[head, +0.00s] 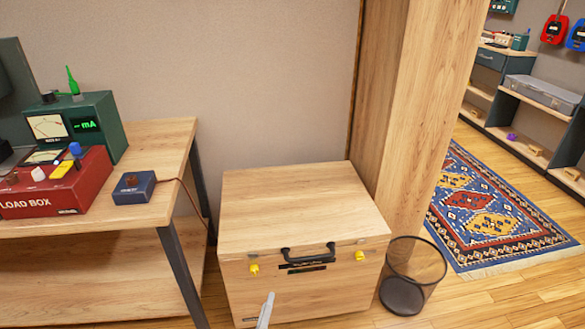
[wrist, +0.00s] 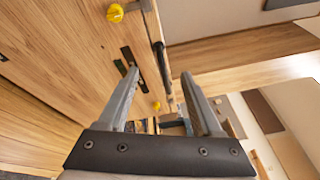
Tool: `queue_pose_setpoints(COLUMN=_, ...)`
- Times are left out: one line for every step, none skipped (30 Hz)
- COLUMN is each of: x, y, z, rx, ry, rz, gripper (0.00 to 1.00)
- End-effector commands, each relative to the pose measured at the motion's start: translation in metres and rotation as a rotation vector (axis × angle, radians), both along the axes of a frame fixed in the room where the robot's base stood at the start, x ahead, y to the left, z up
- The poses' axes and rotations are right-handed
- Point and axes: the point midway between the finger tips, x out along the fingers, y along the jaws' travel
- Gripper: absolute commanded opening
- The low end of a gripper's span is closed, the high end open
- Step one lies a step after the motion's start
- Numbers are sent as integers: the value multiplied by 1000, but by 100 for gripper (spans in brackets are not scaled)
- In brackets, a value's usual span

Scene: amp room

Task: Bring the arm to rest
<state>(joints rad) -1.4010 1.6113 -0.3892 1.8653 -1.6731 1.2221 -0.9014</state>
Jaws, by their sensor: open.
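My gripper (wrist: 160,78) is open in the wrist view, with its two grey fingers spread and nothing between them. In the head view only a thin grey finger part (head: 266,311) shows at the bottom edge, in front of the wooden chest. The wooden chest (head: 300,205) stands on the floor against the wall with its lid down. It has a black handle (head: 308,250) and two yellow latches on its front. In the wrist view the chest's front (wrist: 75,45) lies close beyond the fingers, and one yellow latch (wrist: 115,12) shows at the top.
A workbench (head: 165,150) at left holds a red load box (head: 55,185), a green meter (head: 90,118) and a small blue box (head: 134,187). A mesh bin (head: 412,275) stands right of the chest. A patterned rug (head: 490,215) and shelves (head: 535,110) are farther right.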

Motion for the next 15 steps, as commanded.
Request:
queue_pose_setpoints(x=5, y=-8, z=16, rx=80, ry=-9, rz=-79, gripper=67)
queue_pose_setpoints(x=7, y=-13, z=25, rx=124, ry=-17, rz=-120, gripper=67)
queue_pose_setpoints(x=10, y=-21, z=35, rx=181, ry=-28, rz=-178, gripper=67)
queue_pose_setpoints(x=11, y=-26, z=43, rx=224, ry=-37, rz=-220, gripper=67)
queue_pose_setpoints(x=12, y=-32, z=51, rx=268, ry=-45, rz=-264, gripper=67)
queue_pose_setpoints(x=13, y=-40, z=61, rx=327, ry=-57, rz=-319, gripper=67)
queue_pose_setpoints(x=14, y=-46, z=68, rx=370, ry=-67, rz=-362, gripper=67)
queue_pose_setpoints(x=14, y=-51, z=75, rx=411, ry=-77, rz=-403, gripper=67)
queue_pose_setpoints(x=14, y=-59, z=85, rx=468, ry=-93, rz=-458, gripper=67)
queue_pose_setpoints(x=14, y=-66, z=92, rx=510, ry=-105, rz=-500, gripper=67)
queue_pose_setpoints(x=14, y=-71, z=99, rx=553, ry=-117, rz=-541, gripper=67)
queue_pose_setpoints(x=13, y=-79, z=107, rx=609, ry=-134, rz=-595, gripper=67)
queue_pose_setpoints(x=12, y=-85, z=114, rx=652, ry=-147, rz=-636, gripper=67)
queue_pose_setpoints(x=11, y=-91, z=120, rx=694, ry=-162, rz=-676, gripper=67)
queue_pose_setpoints(x=9, y=-99, z=129, rx=749, ry=-181, rz=-729, gripper=67)
